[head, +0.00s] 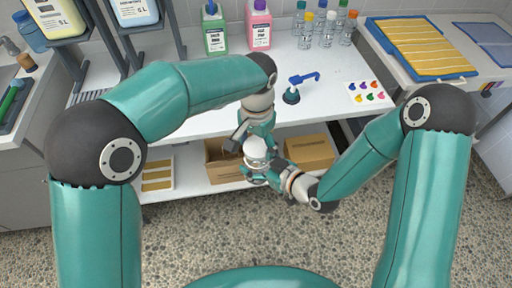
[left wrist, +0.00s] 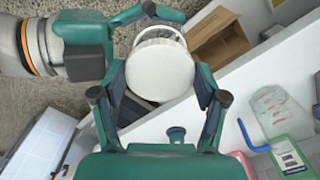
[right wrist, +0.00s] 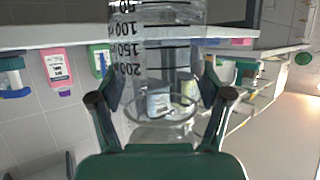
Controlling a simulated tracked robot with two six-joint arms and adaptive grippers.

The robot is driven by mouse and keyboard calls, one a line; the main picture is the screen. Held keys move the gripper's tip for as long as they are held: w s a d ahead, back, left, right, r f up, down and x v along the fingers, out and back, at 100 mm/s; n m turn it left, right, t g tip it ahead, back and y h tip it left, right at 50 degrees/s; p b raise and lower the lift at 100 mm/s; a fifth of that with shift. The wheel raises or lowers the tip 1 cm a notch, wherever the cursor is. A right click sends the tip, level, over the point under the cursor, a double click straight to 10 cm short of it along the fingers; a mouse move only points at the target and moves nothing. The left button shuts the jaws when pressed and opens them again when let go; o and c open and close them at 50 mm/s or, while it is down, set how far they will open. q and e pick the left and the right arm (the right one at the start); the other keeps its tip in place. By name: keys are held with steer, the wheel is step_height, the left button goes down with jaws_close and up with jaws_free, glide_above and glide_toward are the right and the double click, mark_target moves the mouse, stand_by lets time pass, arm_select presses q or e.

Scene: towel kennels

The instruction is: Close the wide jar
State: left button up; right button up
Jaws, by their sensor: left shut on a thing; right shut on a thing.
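The wide jar (right wrist: 165,50) is clear with dark graduation marks and fills the middle of the right wrist view. My right gripper (right wrist: 160,88) is shut around its wall. A round white lid (left wrist: 160,70) lies between the fingers of my left gripper (left wrist: 158,84), which is shut on it. In the left wrist view a clear rim of the jar shows just beyond the lid's edge. In the head view my left gripper (head: 256,138) is directly above my right gripper (head: 268,172), with the white lid (head: 257,150) between them. Whether the lid is seated is hidden.
Both grippers are in front of the white table (head: 335,88). Cardboard boxes (head: 308,152) stand on the shelf below.

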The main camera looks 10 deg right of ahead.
mark_target(257, 165)
arm_select(q)
steer(key=shift+f, duration=0.9)
steer(key=shift+f, duration=0.6)
